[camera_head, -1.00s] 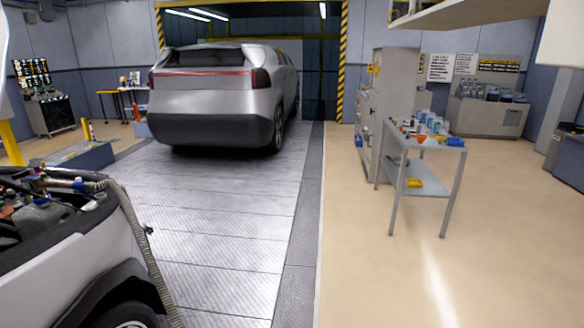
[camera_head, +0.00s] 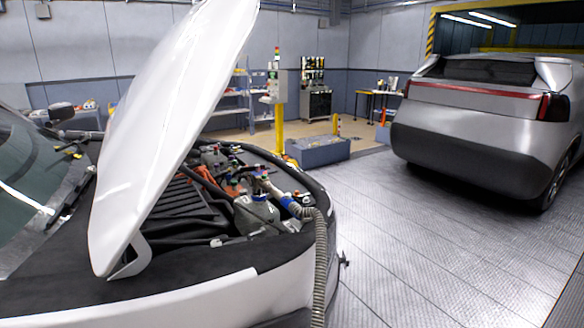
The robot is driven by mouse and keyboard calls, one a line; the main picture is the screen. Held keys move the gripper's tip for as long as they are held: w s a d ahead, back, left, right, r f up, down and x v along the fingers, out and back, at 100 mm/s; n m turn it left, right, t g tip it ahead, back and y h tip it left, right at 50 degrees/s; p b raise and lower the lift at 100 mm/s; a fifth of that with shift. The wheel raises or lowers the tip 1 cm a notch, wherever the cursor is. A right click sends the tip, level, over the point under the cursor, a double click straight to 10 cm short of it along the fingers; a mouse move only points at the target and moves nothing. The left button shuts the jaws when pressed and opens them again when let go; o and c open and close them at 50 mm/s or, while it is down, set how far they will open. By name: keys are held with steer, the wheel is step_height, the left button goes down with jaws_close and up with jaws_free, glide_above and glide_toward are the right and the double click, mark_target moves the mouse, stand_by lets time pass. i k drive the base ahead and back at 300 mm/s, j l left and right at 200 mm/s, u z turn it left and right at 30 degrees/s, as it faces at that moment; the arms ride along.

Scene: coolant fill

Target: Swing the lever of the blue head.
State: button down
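A small blue fitting (camera_head: 288,202), which looks like the blue head, sits over the open engine bay near its front right edge. It is at the end of a grey ribbed hose (camera_head: 320,262) that hangs down over the car's front. A pale tank (camera_head: 256,216) is just left of and below it. The lever is too small to tell apart from the other parts here. Whether the head is seated on a filler neck cannot be made out. My gripper is not in view.
The white car's raised hood (camera_head: 165,140) stands steeply left of the engine bay. A silver car (camera_head: 480,120) stands at the right on the metal floor (camera_head: 440,255), which is clear between the cars. A yellow post (camera_head: 279,130) and a grey-blue box (camera_head: 320,151) stand behind.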

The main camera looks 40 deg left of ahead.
mark_target(257, 168)
steer(key=i+l+u, duration=0.1)
steer(key=i+u, duration=0.3)
steer(key=i+l+u, duration=0.15)
steer(key=u, duration=0.25)
steer(key=i+l+u, duration=0.25)
steer(key=u, duration=0.15)
steer(key=i+l+u, duration=0.25)
steer(key=l+u, duration=0.45)
steer(key=l, duration=0.25)
